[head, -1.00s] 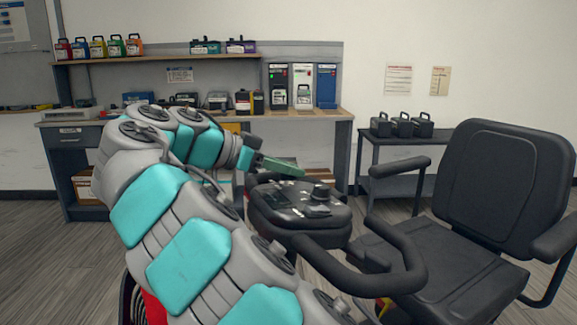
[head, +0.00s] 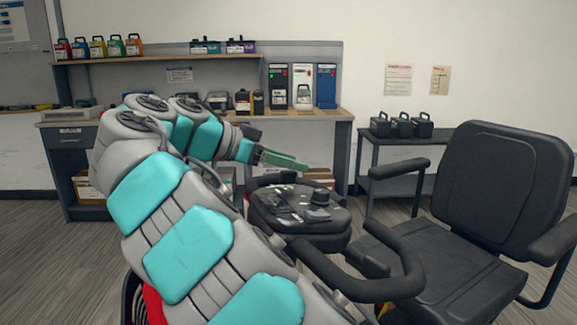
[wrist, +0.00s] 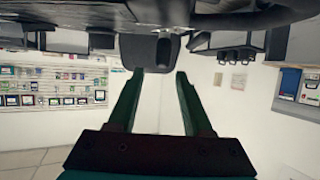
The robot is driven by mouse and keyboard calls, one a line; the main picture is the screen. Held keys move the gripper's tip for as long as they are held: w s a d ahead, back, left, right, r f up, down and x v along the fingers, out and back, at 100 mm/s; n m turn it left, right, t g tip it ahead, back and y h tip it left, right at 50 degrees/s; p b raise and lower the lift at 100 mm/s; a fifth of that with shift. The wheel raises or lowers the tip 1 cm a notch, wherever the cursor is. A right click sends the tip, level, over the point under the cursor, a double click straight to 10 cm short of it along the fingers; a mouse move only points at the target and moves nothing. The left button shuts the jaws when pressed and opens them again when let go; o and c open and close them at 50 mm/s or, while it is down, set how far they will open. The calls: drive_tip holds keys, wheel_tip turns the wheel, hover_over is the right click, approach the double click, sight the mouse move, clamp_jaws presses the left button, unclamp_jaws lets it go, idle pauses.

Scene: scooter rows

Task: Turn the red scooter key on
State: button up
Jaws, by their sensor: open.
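The scooter's black control console (head: 300,208) with a knob and small parts on top stands in the middle of the head view. A patch of red body shows low down behind my arm. I cannot make out the key.
The black handlebar loop (head: 375,285) and black seat (head: 505,185) are right of the console. A workbench (head: 345,115) with chargers and boxes stands behind. A side table (head: 385,137) with black battery packs is at the back right.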

drive_tip(key=shift+a+r, duration=0.1)
drive_tip(key=shift+r, duration=0.35)
drive_tip(key=s+d+b, duration=0.1)
drive_tip(key=s, duration=0.4)
drive_tip(key=s+d+r+b, duration=0.1)
drive_tip(key=s, duration=0.4)
drive_tip(key=s+d+b, duration=0.1)
drive_tip(key=s+b, duration=0.1)
drive_tip(key=s, duration=0.3)
drive_tip(key=shift+s+d+r, duration=0.15)
drive_tip(key=shift+s+r, duration=0.2)
